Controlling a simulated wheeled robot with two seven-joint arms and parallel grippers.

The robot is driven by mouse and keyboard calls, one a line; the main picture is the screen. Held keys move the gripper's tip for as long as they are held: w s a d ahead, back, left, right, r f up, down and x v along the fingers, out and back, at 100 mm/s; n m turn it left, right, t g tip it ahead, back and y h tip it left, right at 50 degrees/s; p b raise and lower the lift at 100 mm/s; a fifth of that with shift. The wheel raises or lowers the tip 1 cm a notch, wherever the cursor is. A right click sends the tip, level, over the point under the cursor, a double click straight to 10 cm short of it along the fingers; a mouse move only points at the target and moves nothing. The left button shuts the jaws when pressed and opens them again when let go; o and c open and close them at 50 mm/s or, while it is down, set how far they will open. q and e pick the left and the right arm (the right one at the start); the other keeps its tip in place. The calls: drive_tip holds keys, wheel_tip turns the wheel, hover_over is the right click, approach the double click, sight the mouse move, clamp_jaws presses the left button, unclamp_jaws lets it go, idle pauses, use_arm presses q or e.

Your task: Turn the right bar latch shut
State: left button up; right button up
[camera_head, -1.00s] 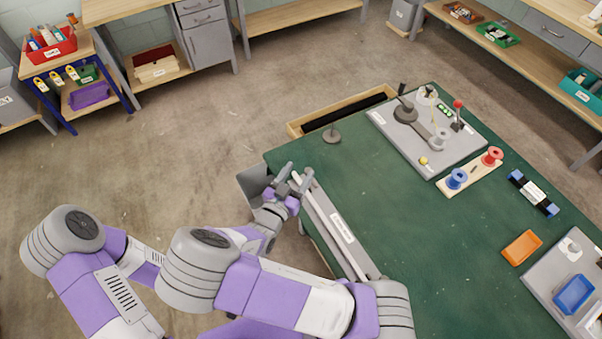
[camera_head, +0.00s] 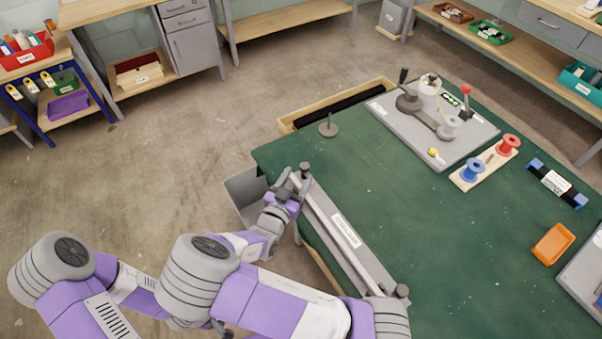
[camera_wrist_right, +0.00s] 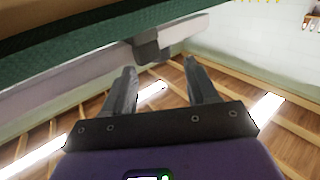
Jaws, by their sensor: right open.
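A long grey bar with a white label (camera_head: 347,231) lies along the green table's near-left edge. A dark round knob (camera_head: 305,168) stands at its far end, and another (camera_head: 402,290) at its near end. My right gripper (camera_head: 292,183) is at the far end, just beside and below that knob. In the right wrist view its two fingers (camera_wrist_right: 160,82) are apart with nothing between them. A dark grey block (camera_wrist_right: 147,47) at the bar (camera_wrist_right: 184,31) lies just beyond the fingertips. I cannot tell whether the latch is turned. My left gripper is not in view.
A grey open bin (camera_head: 245,190) hangs at the table edge, left of my gripper. A grey disc with a post (camera_head: 328,128) stands near the far-left corner. A grey board with a lever (camera_head: 450,140), spools (camera_head: 473,170) and an orange tray (camera_head: 553,244) are farther right. Mid-table is clear.

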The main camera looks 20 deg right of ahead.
sight(302, 169)
drive_tip(key=shift+x, duration=1.65)
drive_tip(key=shift+c, duration=0.3)
drive_tip(key=c, duration=1)
